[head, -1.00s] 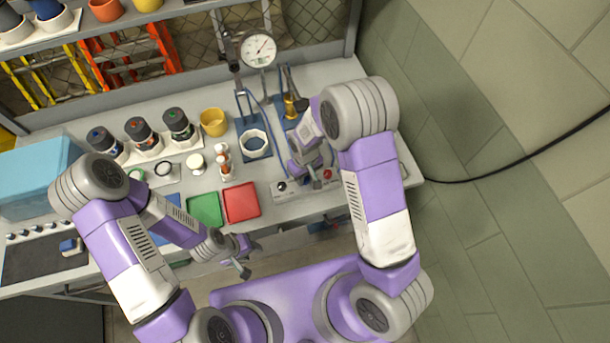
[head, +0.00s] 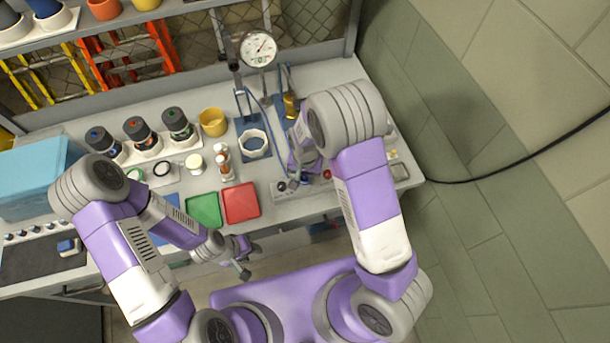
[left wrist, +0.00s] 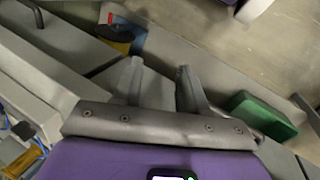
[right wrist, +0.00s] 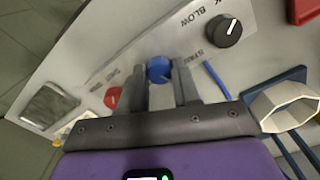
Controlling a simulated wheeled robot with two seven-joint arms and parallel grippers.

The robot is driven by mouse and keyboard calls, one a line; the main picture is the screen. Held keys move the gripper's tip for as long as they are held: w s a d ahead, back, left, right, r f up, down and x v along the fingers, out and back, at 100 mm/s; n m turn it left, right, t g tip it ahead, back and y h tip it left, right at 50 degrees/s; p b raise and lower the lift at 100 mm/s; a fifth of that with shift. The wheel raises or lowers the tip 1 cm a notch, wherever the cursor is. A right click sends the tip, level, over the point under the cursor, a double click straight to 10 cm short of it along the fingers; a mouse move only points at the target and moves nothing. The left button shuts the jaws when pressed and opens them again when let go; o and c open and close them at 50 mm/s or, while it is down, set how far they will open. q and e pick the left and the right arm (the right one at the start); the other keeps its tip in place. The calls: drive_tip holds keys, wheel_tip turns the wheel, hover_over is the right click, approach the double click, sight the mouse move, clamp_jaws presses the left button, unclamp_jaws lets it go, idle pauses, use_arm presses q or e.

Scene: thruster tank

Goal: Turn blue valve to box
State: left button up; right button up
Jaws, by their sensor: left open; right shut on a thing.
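The blue valve is a small round blue knob (right wrist: 158,68) on a pale control panel (right wrist: 110,60) in the right wrist view. My right gripper (right wrist: 160,84) is shut on it, one finger on each side. In the head view my right gripper (head: 297,182) is over the panel at the bench's front edge, and the arm partly hides it. The valve's pointer and full label cannot be made out. My left gripper (head: 244,262) is open and empty in front of the bench; it also shows in the left wrist view (left wrist: 158,78).
A black knob (right wrist: 229,32) marked BLOW and a red knob (right wrist: 112,97) flank the blue one. A red tray (head: 241,203) and a green tray (head: 203,210) lie left of the panel. A white ring on a blue base (head: 253,143) stands behind it.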

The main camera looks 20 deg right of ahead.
sight(305, 179)
drive_tip(key=m, duration=0.3)
drive_tip(key=shift+m+p, duration=0.3)
drive_tip(key=shift+p, duration=0.05)
idle(0.4)
drive_tip(key=o, duration=1.1)
drive_tip(key=shift+c, duration=0.2)
drive_tip(key=shift+r, duration=0.1)
wheel_tip(305, 179, up, 8)
drive_tip(key=shift+f+p, duration=0.25)
drive_tip(key=shift+p, duration=0.15)
drive_tip(key=shift+f, duration=0.1)
